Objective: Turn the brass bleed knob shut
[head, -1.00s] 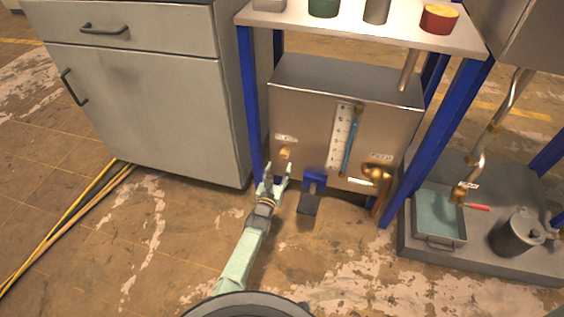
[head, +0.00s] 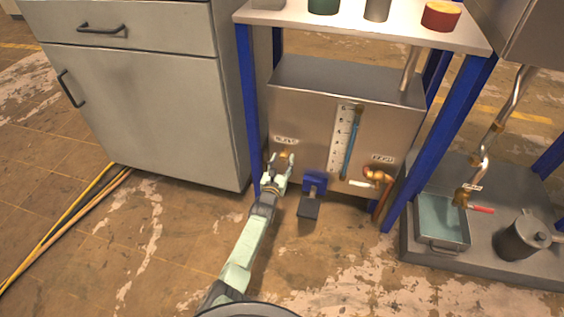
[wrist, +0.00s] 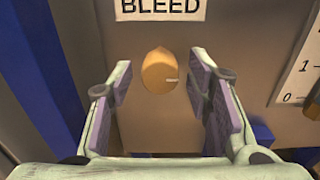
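The brass bleed knob (wrist: 160,70) sits on the front of the steel tank, under a label reading BLEED (wrist: 160,8). A pale mark shows on the right part of its face. In the head view the knob (head: 285,154) is partly hidden by my gripper (head: 278,163). In the wrist view my gripper (wrist: 160,90) is open, with one padded finger on each side of the knob. Gaps show between the knob and both fingers. I cannot tell how far the fingertips reach along the knob.
The steel tank (head: 310,115) stands in a blue-legged frame, with a sight gauge (head: 347,140) and a valve with a white lever (head: 376,176) to the right. A blue pedal (head: 313,190) is below. A grey cabinet (head: 130,110) stands left. Open floor lies in front.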

